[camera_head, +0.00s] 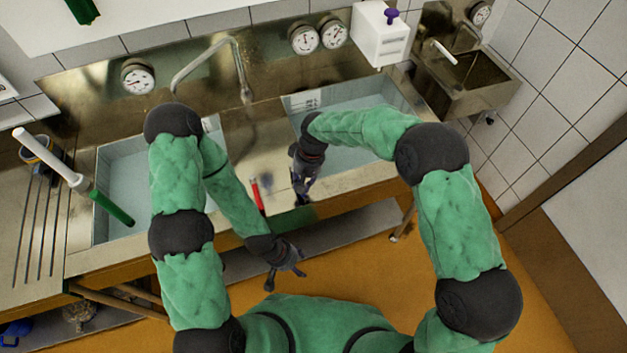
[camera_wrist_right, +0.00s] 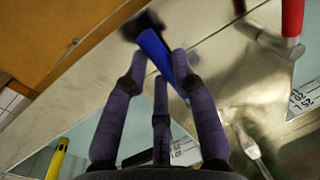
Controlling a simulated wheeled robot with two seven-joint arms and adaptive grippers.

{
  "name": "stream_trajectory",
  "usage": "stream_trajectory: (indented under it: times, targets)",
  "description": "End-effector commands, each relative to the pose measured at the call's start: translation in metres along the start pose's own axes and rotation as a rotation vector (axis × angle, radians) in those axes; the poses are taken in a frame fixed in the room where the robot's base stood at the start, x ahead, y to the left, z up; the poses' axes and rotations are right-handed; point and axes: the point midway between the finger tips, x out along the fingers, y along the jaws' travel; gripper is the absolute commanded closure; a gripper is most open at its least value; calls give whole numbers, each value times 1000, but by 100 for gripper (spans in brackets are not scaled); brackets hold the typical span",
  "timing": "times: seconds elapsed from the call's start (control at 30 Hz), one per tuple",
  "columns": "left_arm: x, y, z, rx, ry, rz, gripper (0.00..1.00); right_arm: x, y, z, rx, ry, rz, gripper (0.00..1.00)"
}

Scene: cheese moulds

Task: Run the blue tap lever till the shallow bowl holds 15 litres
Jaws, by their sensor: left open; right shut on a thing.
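The blue tap lever (camera_wrist_right: 154,48) is between the fingers of my right gripper (camera_wrist_right: 160,65) in the right wrist view. That gripper (camera_head: 301,190) is shut on it at the sink's front edge, and in the head view it mostly hides the lever. My left gripper (camera_head: 287,262) is open and empty in front of the sink. Two basins with pale blue insides, the left (camera_head: 104,170) and the right (camera_head: 397,88), are sunk in the metal counter. I cannot tell which is the shallow bowl or read their levels. The spout (camera_head: 245,92) hangs between them; no stream is visible.
A red lever (camera_head: 257,196) stands close left of my right gripper. A white-and-green paddle (camera_head: 78,182) leans in the left basin. Dials (camera_head: 138,77) line the back wall, too small to read. A white container (camera_head: 379,36) stands at the back right.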

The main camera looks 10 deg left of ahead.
Motion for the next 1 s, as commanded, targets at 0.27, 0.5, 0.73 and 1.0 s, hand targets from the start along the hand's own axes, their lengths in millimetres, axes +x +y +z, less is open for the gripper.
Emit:
stream_trajectory:
  times: [0.27,0.5,0.73,1.0]
  targets:
    - [0,0,0,0,0,0,42,0,-5,-2,12,5,-1,100]
    - [0,0,0,0,0,0,42,0,-5,-2,12,5,-2,100]
    - [0,0,0,0,0,0,42,0,-5,-2,10,4,-1,49]
    - [0,0,0,0,0,0,42,-4,-5,-2,9,5,0,49]
